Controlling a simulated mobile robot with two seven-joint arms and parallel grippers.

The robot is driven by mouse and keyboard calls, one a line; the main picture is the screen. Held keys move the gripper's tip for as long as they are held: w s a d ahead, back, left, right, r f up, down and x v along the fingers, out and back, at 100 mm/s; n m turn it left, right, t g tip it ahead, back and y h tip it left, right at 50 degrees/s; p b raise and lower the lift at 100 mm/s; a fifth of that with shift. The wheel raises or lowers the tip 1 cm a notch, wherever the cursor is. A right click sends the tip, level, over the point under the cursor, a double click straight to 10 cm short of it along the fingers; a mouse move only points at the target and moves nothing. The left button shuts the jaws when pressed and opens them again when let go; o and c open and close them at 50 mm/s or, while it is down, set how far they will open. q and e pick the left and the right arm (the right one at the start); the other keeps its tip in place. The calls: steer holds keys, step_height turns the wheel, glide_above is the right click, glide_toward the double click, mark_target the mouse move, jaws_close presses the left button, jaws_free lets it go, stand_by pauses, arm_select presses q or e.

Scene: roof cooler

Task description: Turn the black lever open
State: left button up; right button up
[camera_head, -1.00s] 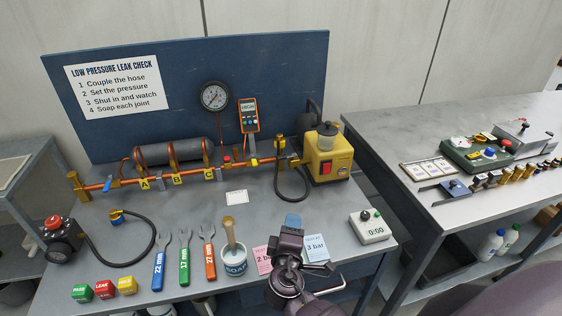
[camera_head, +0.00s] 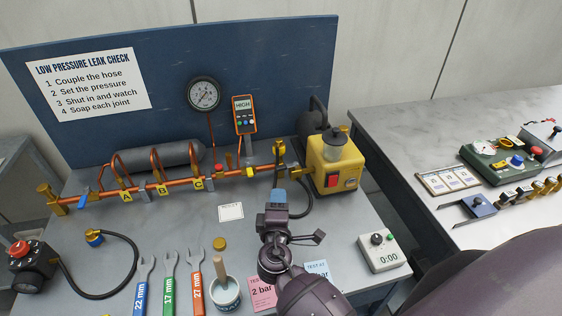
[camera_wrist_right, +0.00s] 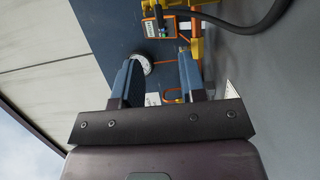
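The orange copper pipe (camera_head: 170,186) runs across the bench, with a brass and yellow fitting (camera_head: 281,148) at its right end near the yellow pump. Dark parts sit by this fitting, but they are too small to tell which is the black lever. My right gripper (camera_head: 277,197) is above the bench in front of the fitting, apart from it. In the right wrist view my right gripper (camera_wrist_right: 158,65) is open, its two blue fingers apart with nothing held. A yellow fitting (camera_wrist_right: 197,47) shows just beyond one finger there. My left gripper is out of view.
The yellow pump (camera_head: 332,165) stands right of the fitting, and a black hose (camera_head: 307,208) loops down beside my gripper. The pressure gauge (camera_head: 204,94) and orange meter (camera_head: 244,114) are behind the pipe. Wrenches and a soap pot (camera_head: 226,296) lie to the front left.

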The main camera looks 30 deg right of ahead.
mark_target(280, 170)
steer(key=p+x, duration=0.1)
steer(key=x, duration=0.8)
steer(key=shift+w+d+r, duration=0.1)
steer(key=shift+w, duration=0.1)
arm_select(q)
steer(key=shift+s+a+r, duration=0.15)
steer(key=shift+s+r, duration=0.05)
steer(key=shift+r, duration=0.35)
arm_select(e)
steer(key=shift+w+d, duration=0.4)
steer(key=shift+w, duration=0.15)
steer(key=c, duration=0.7)
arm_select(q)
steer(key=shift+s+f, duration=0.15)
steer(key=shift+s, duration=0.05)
arm_select(e)
jaws_close()
